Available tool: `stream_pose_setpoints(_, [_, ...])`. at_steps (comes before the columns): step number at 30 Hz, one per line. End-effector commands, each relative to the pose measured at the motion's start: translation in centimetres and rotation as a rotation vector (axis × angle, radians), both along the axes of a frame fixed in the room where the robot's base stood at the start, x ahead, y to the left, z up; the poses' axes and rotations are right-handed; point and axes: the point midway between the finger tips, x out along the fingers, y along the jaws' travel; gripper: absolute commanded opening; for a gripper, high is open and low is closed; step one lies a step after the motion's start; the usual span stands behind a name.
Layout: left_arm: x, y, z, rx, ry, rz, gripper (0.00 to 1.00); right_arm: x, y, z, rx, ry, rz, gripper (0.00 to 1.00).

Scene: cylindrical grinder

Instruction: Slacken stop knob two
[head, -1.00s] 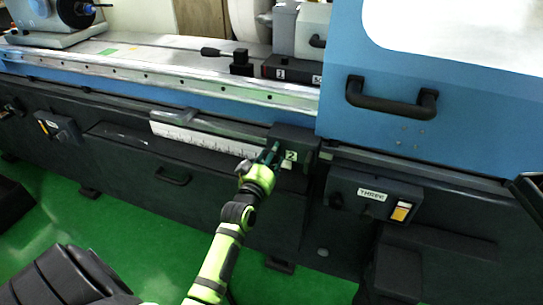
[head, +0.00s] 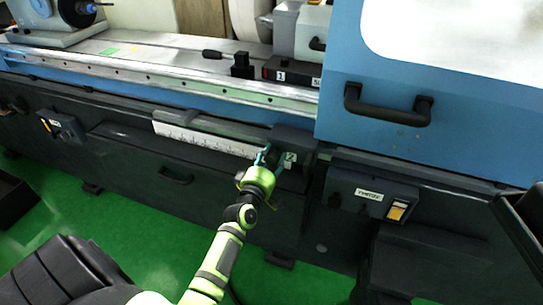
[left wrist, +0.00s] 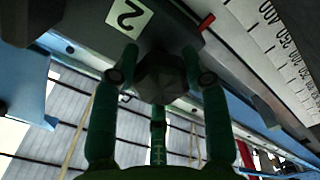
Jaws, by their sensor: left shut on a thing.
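Stop knob two is a dark faceted knob (left wrist: 160,78) below a dark block (head: 293,140) that bears a "2" label (head: 290,158). The label also shows in the left wrist view (left wrist: 131,17). My left gripper (head: 266,155) is at this block on the front of the grinder. In the left wrist view its fingers (left wrist: 160,85) are on both sides of the knob and shut on it. In the head view the gripper hides the knob. My right gripper is not in view.
A white scale (head: 205,139) runs left of the block. A control box labelled THREE (head: 370,193) with a lit switch (head: 397,211) is to the right. The blue door with a black handle (head: 388,106) is above.

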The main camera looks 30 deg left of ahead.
Motion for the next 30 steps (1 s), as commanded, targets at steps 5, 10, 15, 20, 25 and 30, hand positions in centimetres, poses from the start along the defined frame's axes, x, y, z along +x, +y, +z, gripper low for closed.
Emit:
stream_pose_setpoints(5, [-0.01, -0.40, -0.35, -0.169, -0.029, -0.008, 0.13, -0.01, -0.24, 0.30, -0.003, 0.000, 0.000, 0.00])
stream_pose_setpoints(10, [0.01, -0.44, -0.35, -0.319, -0.065, -0.008, 0.13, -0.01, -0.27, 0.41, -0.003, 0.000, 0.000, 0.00])
stream_pose_setpoints(15, [0.02, -0.47, -0.34, -0.444, -0.095, -0.008, 0.13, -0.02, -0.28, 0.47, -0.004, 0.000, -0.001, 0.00])
stream_pose_setpoints(20, [0.04, -0.50, -0.32, -0.537, -0.117, -0.009, 0.13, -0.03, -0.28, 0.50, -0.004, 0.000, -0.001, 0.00])
stream_pose_setpoints(25, [0.05, -0.51, -0.28, -0.600, -0.132, -0.009, 0.13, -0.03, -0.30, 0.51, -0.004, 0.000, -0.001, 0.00])
stream_pose_setpoints(30, [0.07, -0.52, -0.25, -0.631, -0.140, -0.010, 0.13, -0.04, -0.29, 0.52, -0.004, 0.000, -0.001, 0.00])
